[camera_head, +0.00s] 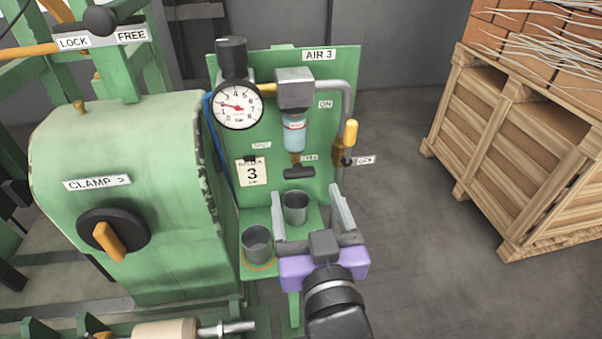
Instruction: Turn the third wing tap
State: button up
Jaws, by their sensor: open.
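A green panel marked AIR 3 (348,62) stands at the centre. A dark wing-shaped tap (298,173) lies crosswise on a brass stem below a clear filter bowl (295,133). It is the only such tap I can pick out, and a card with a 3 (252,172) hangs to its left. My gripper (308,192), purple with grey fingers, is open just below and in front of the panel. Its fingers point up toward the tap, one on each side of it in the picture.
Two grey cups (257,244) (296,207) stand on a green shelf near the fingers. A yellow lever (350,133) is at the panel's right edge. A gauge (239,106) is above. A green machine with a CLAMP knob (108,238) is left; a wooden crate (505,150) is right.

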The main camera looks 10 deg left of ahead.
aim_at(300, 175)
jog(key=p+x, duration=0.1)
jog(key=x, duration=0.5)
jog(key=c, duration=1.4)
